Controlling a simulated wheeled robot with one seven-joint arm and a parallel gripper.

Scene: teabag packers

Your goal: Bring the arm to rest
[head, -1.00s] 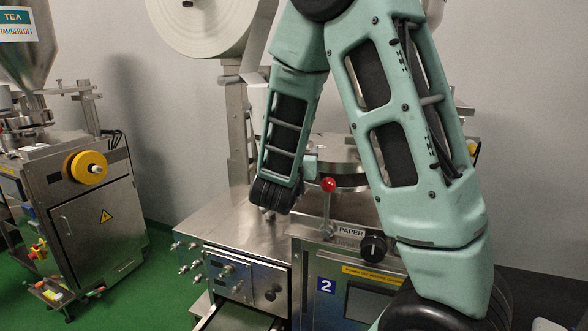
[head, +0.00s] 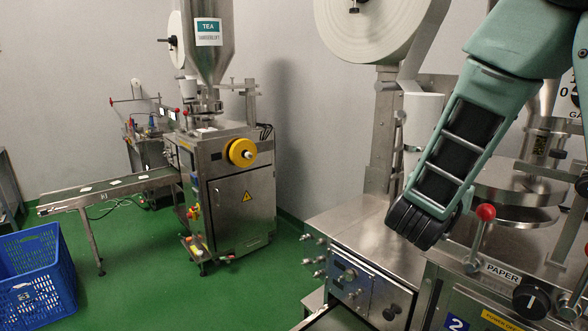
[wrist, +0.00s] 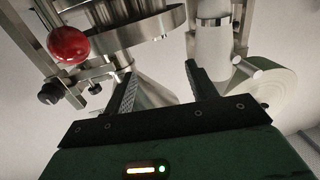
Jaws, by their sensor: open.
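My green arm comes in at the upper right of the head view, its forearm bent down over the steel packing machine numbered 2 (head: 380,215). In the head view the end of the arm is a dark wrist part, and the fingers are hidden. In the wrist view my gripper (wrist: 160,85) shows two dark fingers standing apart with nothing between them. A red ball knob (wrist: 68,45) on a lever is close by on the left of the wrist view; it also shows in the head view (head: 486,212), just right of my wrist.
A paper roll (head: 370,25) hangs above machine 2. Another packing machine (head: 240,195) with a TEA hopper (head: 208,60) stands left, with a conveyor (head: 110,190) beside it. A blue crate (head: 38,280) is at lower left. Green floor between is clear.

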